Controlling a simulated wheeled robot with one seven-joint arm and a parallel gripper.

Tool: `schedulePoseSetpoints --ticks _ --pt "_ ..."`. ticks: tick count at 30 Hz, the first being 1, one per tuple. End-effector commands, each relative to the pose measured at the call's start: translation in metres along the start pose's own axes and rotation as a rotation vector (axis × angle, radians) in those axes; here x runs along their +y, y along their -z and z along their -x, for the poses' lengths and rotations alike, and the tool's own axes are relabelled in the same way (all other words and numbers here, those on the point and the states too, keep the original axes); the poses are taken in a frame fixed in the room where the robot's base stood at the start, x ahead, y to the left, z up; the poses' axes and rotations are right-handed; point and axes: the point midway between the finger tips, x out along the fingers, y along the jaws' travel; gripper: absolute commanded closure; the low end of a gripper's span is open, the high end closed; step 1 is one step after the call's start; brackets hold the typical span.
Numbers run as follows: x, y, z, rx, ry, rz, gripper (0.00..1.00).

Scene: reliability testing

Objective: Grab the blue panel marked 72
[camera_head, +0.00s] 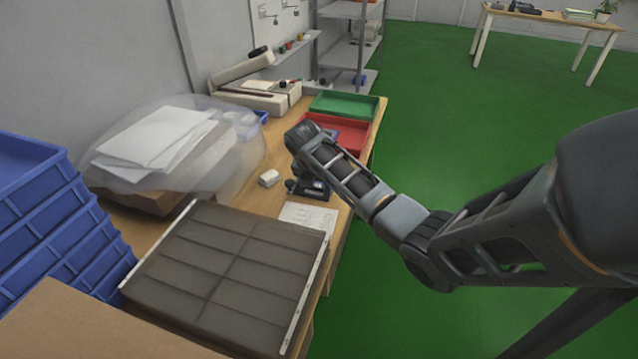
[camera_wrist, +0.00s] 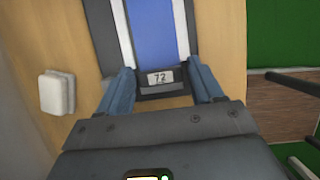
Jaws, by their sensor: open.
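The blue panel (camera_wrist: 154,32) marked 72 shows at the top of the wrist view, between two white strips. Its white label (camera_wrist: 160,77) reads 72 and sits on a dark block at the panel's near end. My gripper (camera_wrist: 161,68) is open, with one blue-grey finger on each side of that labelled end. Whether the fingers touch it cannot be told. In the head view my arm reaches over the wooden bench, and the panel cannot be made out clearly behind it.
A small white block (camera_wrist: 56,92) lies on the bench left of my gripper. A red tray (camera_head: 336,150) and green tray (camera_head: 345,115) stand beyond my arm. A dark sectioned panel (camera_head: 225,270), a bagged box (camera_head: 180,150) and blue crates (camera_head: 50,230) crowd the left.

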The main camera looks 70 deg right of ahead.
Motion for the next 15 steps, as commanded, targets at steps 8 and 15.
schedulePoseSetpoints --ticks 8,15 --pt "0.0000 -0.0002 0.0004 0.000 0.000 0.000 0.58" --pt "0.0000 -0.0004 0.0005 0.000 0.000 0.000 0.77"
